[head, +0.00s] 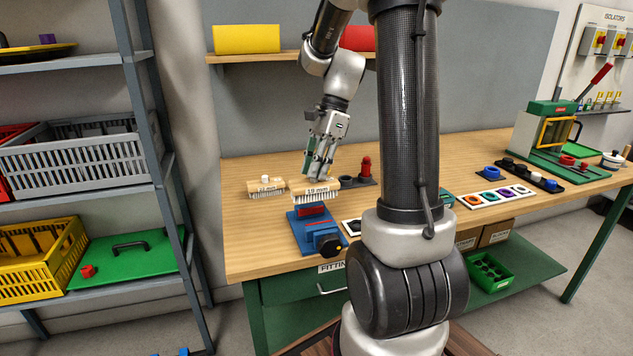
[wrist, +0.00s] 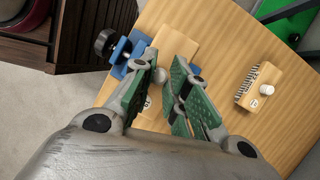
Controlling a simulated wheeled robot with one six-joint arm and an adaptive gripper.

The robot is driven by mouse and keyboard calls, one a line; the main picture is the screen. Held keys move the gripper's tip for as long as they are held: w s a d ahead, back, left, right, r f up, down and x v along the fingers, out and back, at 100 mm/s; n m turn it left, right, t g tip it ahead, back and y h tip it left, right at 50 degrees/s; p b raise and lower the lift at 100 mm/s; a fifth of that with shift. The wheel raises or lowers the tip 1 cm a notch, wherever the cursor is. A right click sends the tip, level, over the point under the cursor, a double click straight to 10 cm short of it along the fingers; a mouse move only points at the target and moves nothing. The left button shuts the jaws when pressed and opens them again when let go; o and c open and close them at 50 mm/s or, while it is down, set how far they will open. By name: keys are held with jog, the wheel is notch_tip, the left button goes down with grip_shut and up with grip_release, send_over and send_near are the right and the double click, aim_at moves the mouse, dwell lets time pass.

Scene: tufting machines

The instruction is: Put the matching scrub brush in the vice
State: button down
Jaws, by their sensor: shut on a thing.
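My gripper (head: 322,172) is shut on a wooden scrub brush (head: 318,190) marked "19 mm", with its bristles pointing down. The brush is over the blue vice (head: 318,232) with red jaw faces, at the bench's front left. I cannot tell whether the bristles touch the jaws. In the wrist view, my green-padded fingers (wrist: 170,88) partly hide the held brush's wooden block (wrist: 172,48), and the vice (wrist: 122,52) shows beside it. A second brush (head: 267,186), with a white knob and a hard-to-read label, stands on the bench left of the vice; it also shows in the wrist view (wrist: 262,85).
A red fitting (head: 366,166) on a dark base stands behind the vice. White cards with coloured rings (head: 495,197) and a green press (head: 545,140) are farther right. A grey shelf rack (head: 150,130) stands left of the bench. The bench's left front is clear.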

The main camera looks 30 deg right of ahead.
aim_at(316, 185)
jog(key=shift+s+d+f, duration=0.1)
jog(key=shift+d+f, duration=0.05)
jog(key=shift+f, duration=2.25)
jog(key=shift+f, duration=0.2)
jog(key=shift+f, duration=0.35)
jog(key=shift+f, duration=0.95)
jog(key=shift+f, duration=0.35)
jog(key=shift+f, duration=0.2)
dwell(0.4)
